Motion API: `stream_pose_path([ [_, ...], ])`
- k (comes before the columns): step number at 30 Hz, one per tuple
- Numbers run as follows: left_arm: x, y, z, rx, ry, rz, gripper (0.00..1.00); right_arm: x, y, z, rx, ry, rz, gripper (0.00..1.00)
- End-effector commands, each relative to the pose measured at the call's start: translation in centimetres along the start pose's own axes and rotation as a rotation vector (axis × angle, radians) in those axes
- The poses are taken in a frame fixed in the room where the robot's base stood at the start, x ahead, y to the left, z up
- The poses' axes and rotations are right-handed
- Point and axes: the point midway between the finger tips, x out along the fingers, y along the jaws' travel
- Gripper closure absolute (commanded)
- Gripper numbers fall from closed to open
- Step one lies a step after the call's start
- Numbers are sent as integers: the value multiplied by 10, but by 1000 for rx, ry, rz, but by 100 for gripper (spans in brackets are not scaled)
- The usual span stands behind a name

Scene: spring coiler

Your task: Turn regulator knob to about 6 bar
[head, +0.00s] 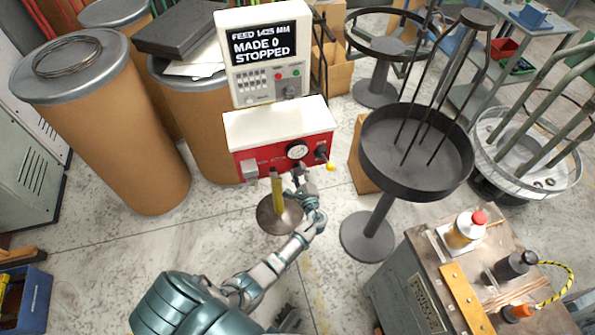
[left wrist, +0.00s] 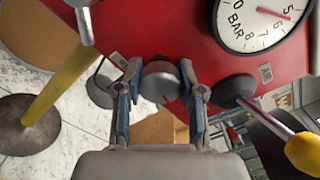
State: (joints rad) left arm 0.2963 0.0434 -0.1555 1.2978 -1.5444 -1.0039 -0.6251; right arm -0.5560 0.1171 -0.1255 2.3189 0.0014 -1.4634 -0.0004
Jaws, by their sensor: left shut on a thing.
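The knob is hidden there.
A lever with a yellow ball (left wrist: 303,150) sticks out close to the right finger; it shows beside the gauge in the head view (head: 330,167). A yellow post (head: 277,188) on a round base stands left of the gripper. A display (head: 263,45) above reads STOPPED.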

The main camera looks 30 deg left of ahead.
Motion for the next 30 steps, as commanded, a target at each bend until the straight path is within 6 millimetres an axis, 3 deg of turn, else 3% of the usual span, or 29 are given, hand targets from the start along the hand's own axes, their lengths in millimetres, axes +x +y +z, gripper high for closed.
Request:
stream_pose_path([
  [17, -3, 6, -6, 35, 14, 8, 97, 8, -1, 0, 0, 0, 0, 100],
  [18, -3, 6, -6, 36, 14, 8, 55, 8, -1, 0, 0, 0, 0, 100],
  [20, -3, 6, -5, 35, 12, 7, 40, 8, -1, 0, 0, 0, 0, 100],
  [21, -2, 6, -4, 35, 11, 6, 36, 8, 0, 0, 0, 0, 0, 100],
  [30, -3, 3, -1, 31, 4, 3, 36, 6, -1, 0, -1, 0, -1, 100],
])
